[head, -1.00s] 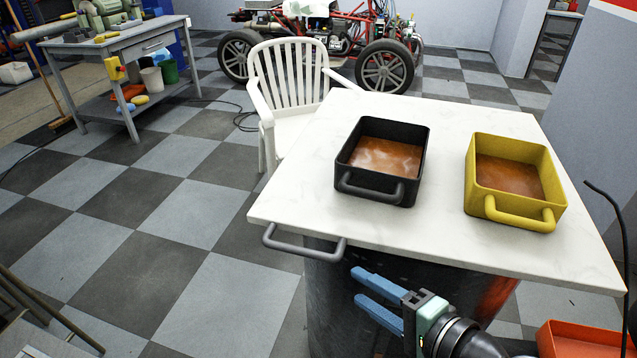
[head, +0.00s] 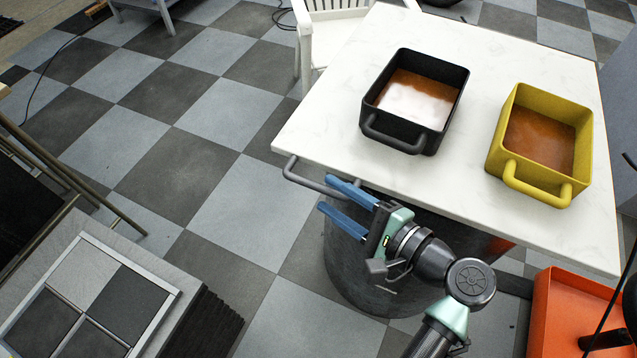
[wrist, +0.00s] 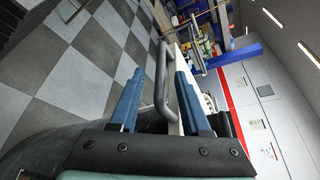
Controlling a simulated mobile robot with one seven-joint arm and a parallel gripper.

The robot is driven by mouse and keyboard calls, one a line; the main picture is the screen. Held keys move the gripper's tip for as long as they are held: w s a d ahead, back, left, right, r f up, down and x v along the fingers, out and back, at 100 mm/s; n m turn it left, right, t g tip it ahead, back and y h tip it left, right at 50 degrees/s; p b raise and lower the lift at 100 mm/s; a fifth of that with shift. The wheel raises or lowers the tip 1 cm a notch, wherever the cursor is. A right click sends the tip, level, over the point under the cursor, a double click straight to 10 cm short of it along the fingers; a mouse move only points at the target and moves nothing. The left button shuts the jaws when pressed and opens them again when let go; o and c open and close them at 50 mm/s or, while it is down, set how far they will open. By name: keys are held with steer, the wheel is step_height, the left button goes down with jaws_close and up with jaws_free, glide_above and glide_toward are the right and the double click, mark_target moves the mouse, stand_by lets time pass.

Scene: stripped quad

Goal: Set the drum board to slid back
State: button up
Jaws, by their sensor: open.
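The drum board (head: 340,130) is a white slab lying on top of a dark drum (head: 350,250). Its grey bar handle (head: 305,178) sticks out from the front left edge. My gripper (head: 325,194) is open, with blue fingers pointing left, close by this handle in the head view. In the wrist view, the handle (wrist: 161,85) shows between the two spread fingers (wrist: 155,95), with the board's edge beyond it. I cannot tell if a finger touches the handle.
A black pan (head: 415,100) and a yellow pan (head: 540,145), both with brown contents, stand on the board. A white chair (head: 335,40) is behind it. An orange tray (head: 560,310) is at lower right. Checkered floor (head: 180,190) is open to the left.

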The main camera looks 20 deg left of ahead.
mark_target(326, 193)
steer(key=shift+x, duration=2.05)
jaws_close()
